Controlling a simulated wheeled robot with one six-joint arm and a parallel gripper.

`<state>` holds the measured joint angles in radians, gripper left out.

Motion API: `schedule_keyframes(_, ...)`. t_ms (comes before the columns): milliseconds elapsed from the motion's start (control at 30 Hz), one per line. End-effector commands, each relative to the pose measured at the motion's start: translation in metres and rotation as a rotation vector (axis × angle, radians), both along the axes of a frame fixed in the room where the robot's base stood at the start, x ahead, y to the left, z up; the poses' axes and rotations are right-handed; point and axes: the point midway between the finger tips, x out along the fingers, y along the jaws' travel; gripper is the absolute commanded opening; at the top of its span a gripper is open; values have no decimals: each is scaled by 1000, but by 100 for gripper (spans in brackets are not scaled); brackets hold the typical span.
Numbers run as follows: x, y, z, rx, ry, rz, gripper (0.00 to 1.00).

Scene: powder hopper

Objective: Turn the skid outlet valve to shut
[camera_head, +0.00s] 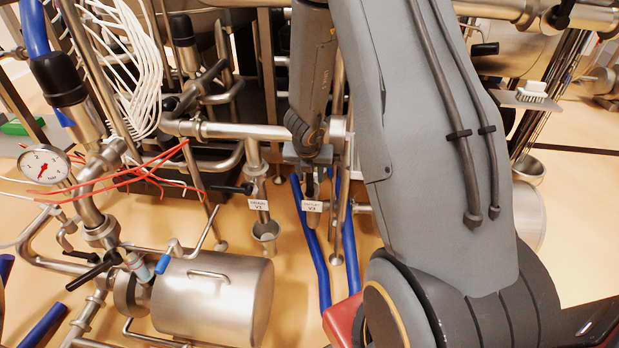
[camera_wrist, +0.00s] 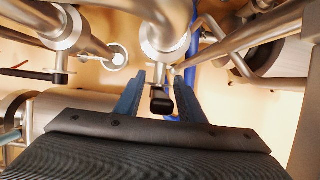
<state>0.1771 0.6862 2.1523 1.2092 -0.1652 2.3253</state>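The outlet valve carries a white label (camera_head: 312,206) that seems to read V3. In the wrist view its black handle (camera_wrist: 160,99) points toward the camera, below a steel pipe body (camera_wrist: 165,38). My gripper (camera_wrist: 159,76) is open, with one blue-grey finger on each side of the handle and a visible gap on both sides. In the head view my gripper (camera_head: 311,178) hangs just above the label, and the handle is mostly hidden by it. The exact valve angle cannot be told.
A drain valve with a label reading V2 (camera_head: 258,204) and a black lever (camera_head: 232,188) is close at left. A steel cylinder (camera_head: 213,297), a pressure gauge (camera_head: 43,165) and red wires (camera_head: 150,170) are farther left. Blue hoses (camera_head: 316,260) run below. Pipes crowd the gripper.

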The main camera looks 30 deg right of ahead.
Motion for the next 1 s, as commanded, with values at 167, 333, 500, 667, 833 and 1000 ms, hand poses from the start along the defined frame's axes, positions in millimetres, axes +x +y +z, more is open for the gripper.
schedule_keyframes(167, 0, 0, 0, 0, 0, 0, 36)
schedule_keyframes(333, 0, 0, 0, 0, 0, 0, 21)
schedule_keyframes(500, 0, 0, 0, 0, 0, 1, 0)
schedule_keyframes(667, 0, 0, 0, 0, -1, 0, 0)
schedule_keyframes(833, 3, -2, -2, 14, -12, -1, 0)
schedule_keyframes(1000, 5, -4, -3, 41, -31, -2, 0)
